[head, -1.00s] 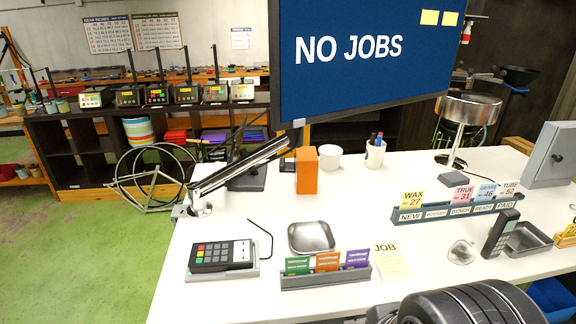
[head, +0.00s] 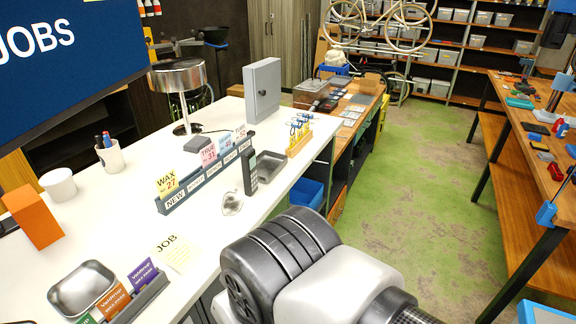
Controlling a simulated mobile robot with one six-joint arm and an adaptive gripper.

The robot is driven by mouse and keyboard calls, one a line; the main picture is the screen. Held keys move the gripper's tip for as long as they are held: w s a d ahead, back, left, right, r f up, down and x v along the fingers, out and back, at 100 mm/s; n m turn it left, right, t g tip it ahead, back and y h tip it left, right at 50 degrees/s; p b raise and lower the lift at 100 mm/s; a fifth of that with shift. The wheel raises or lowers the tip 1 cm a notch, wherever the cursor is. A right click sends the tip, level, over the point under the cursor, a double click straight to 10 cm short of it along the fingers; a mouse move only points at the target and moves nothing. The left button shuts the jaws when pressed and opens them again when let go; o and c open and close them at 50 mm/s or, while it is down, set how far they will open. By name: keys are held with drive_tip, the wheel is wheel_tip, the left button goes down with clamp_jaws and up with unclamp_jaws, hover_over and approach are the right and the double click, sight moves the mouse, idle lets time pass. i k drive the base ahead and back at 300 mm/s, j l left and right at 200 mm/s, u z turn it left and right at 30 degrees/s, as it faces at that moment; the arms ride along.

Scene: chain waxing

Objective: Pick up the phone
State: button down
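A dark handset that looks like the phone (head: 250,173) stands upright on the white counter (head: 130,210), at the right end of the labelled card rack (head: 205,180). Its keypad face is small in the picture. A grey part of my arm fills the lower middle of the head view, in front of the counter and apart from the handset. My gripper's fingers do not show.
A silver bell (head: 231,203) sits just left of and in front of the handset; a metal tray (head: 272,168) lies to its right. A grey box (head: 262,90) stands behind. Green floor (head: 430,180) is open between the counter and the right-hand workbench (head: 535,150).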

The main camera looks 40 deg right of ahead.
sight(247, 157)
drive_tip(key=z, duration=0.8)
